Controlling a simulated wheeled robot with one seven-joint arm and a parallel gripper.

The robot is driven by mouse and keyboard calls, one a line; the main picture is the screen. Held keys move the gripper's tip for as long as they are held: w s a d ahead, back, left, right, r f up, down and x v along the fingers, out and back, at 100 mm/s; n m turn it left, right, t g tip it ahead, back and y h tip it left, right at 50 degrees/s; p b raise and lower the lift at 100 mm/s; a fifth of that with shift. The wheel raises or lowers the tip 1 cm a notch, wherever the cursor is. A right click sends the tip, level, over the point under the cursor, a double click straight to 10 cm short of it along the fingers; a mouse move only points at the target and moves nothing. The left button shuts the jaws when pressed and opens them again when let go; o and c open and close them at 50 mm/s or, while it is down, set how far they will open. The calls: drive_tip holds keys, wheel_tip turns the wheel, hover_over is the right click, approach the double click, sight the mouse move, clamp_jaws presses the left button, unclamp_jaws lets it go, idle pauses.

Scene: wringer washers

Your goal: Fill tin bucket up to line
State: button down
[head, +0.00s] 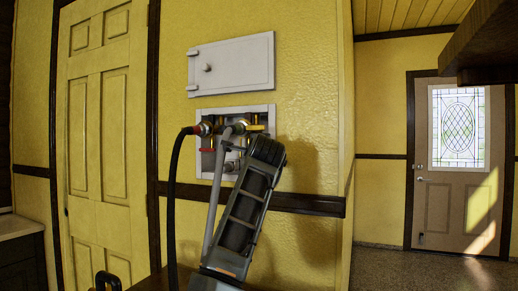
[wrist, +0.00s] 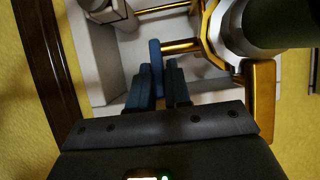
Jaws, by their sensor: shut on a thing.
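In the wrist view my gripper (wrist: 161,72) has its two dark fingers closed on a thin blue lever (wrist: 155,52), which stands up between the fingertips in front of the white wall box. A brass pipe (wrist: 178,46) runs across just behind the lever. In the head view my arm reaches up to the recessed wall box (head: 262,109) with its valves. My arm hides the lower right of the box, and my fingers cannot be made out there. No tin bucket, fill line or water shows in either view.
A black hose (head: 173,200) and a grey hose (head: 214,190) hang from the box's fittings. A white panel door (head: 232,63) stands raised above the box. A yellow door (head: 105,130) is at left. A dark overhang (head: 485,45) is at upper right.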

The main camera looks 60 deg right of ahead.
drive_tip(key=shift+w+a+f+m+g+h, duration=0.1)
drive_tip(key=shift+a+m+g+h, duration=0.15)
drive_tip(key=shift+m+g+h, duration=0.8)
drive_tip(key=shift+g+y, duration=0.35)
drive_tip(key=c, duration=1.2)
unclamp_jaws()
drive_tip(key=shift+o, duration=0.2)
drive_tip(key=b+v, duration=0.1)
drive_tip(key=v, duration=0.7)
